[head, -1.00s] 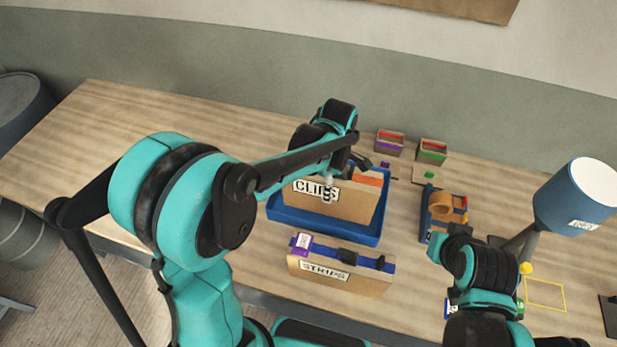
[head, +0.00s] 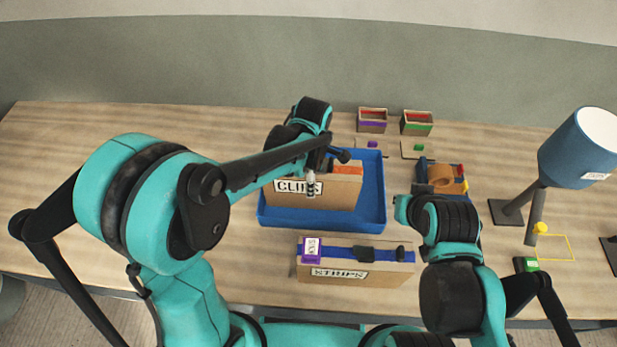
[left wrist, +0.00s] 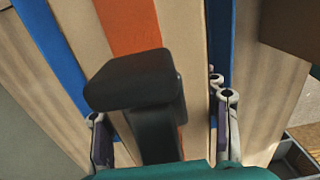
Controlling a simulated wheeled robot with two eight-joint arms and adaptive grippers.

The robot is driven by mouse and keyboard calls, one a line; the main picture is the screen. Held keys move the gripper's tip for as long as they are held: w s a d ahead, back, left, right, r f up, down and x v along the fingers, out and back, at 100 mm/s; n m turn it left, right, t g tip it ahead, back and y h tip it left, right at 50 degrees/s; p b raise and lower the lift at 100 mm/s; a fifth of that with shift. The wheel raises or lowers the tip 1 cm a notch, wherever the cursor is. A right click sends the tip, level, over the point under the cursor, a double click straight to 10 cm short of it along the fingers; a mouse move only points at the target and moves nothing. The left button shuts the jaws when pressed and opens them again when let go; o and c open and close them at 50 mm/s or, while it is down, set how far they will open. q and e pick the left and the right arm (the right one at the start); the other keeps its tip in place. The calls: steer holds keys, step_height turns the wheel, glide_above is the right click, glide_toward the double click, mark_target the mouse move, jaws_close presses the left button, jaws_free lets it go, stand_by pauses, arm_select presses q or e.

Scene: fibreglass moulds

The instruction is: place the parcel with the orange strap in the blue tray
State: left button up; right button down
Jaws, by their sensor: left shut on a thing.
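The cardboard parcel labelled CLIPS (head: 335,194) stands upright within the outline of the blue tray (head: 373,200). Its orange strap (head: 347,169) shows at the top, and in the left wrist view the orange strap (left wrist: 129,27) runs beneath a black handle. My left gripper (head: 311,185) is at the parcel's top, shut on it. In the left wrist view its fingers (left wrist: 165,140) flank the handle. The parcel's underside is hidden, so I cannot tell whether it touches the tray floor. My right arm comes in at the lower right; its gripper fingers are not visible.
A parcel with a blue strap labelled STRIPS (head: 330,274) stands in front of the tray. Two small open boxes (head: 372,120) (head: 416,123) are behind. The table's left is clear.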

arm_select(q)
steer(key=shift+s+d+f, duration=0.1)
steer(key=shift+d, duration=0.2)
steer(key=o, duration=1.7)
steer(key=shift+a, duration=0.15)
arm_select(e)
steer(key=shift+d, duration=0.1)
steer(key=shift+s+d, duration=0.1)
arm_select(q)
step_height(320, 180, up, 12)
steer(key=p, duration=0.3)
steer(key=shift+f, duration=0.25)
steer(key=shift+r, duration=0.45)
arm_select(e)
step_height(320, 180, up, 3)
steer(key=shift+r, duration=0.15)
